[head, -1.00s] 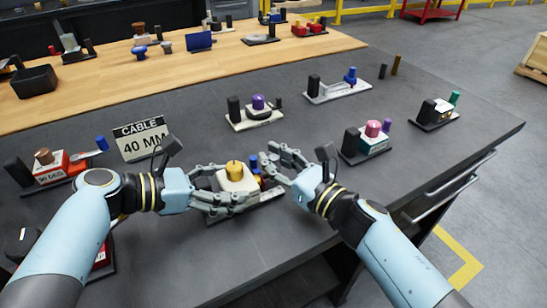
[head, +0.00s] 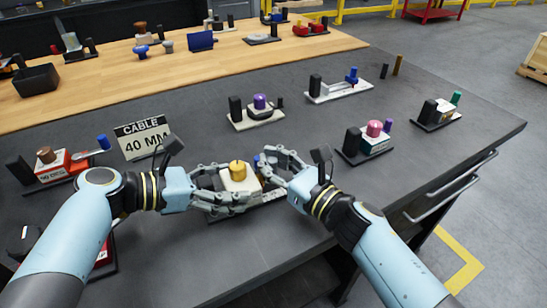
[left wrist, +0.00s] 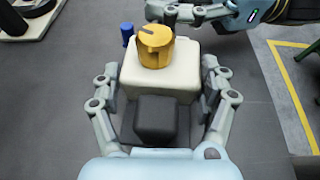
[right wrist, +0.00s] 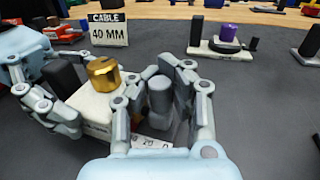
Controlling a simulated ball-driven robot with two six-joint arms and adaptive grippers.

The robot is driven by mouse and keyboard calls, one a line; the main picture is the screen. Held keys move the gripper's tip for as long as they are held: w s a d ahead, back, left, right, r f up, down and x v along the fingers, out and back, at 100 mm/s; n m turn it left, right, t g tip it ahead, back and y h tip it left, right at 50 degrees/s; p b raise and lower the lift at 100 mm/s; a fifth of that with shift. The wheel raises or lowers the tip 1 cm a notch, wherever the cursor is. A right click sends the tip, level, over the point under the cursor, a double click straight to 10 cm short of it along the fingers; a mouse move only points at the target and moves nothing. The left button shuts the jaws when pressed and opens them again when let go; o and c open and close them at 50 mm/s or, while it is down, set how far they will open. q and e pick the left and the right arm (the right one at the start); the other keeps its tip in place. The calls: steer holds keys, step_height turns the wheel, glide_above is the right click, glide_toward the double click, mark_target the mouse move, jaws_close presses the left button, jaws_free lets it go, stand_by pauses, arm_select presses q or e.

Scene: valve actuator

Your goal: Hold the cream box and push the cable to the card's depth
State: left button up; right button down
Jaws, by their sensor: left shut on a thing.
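The cream box (head: 230,186) with a gold knob (head: 238,170) stands near the table's front edge. My left gripper (head: 235,190) is shut on the box from the left. In the left wrist view its fingers flank the cream box (left wrist: 160,85), with a black block (left wrist: 156,118) in front. My right gripper (right wrist: 165,75) is at the box's right side, its fingers around an upright grey cylinder (right wrist: 160,100); its grip is unclear. A blue piece (left wrist: 127,34) shows beside the box in the left wrist view. The card (head: 142,138) reads CABLE 40 MM. The cable's depth cannot be told.
A red box (head: 62,165) stands left of the card. A unit with a purple knob (head: 258,110) is behind the cream box, and one with a pink knob (head: 370,138) is to the right. The dark table (head: 310,222) is clear in front of the right gripper.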

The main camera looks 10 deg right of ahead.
steer(key=c, duration=1.2)
jaws_free()
steer(key=shift+d, duration=0.1)
steer(key=shift+o, duration=0.2)
arm_select(q)
steer(key=shift+f, duration=0.1)
arm_select(e)
steer(key=v, duration=1.2)
steer(key=shift+f, duration=0.1)
arm_select(q)
steer(key=o, duration=1.6)
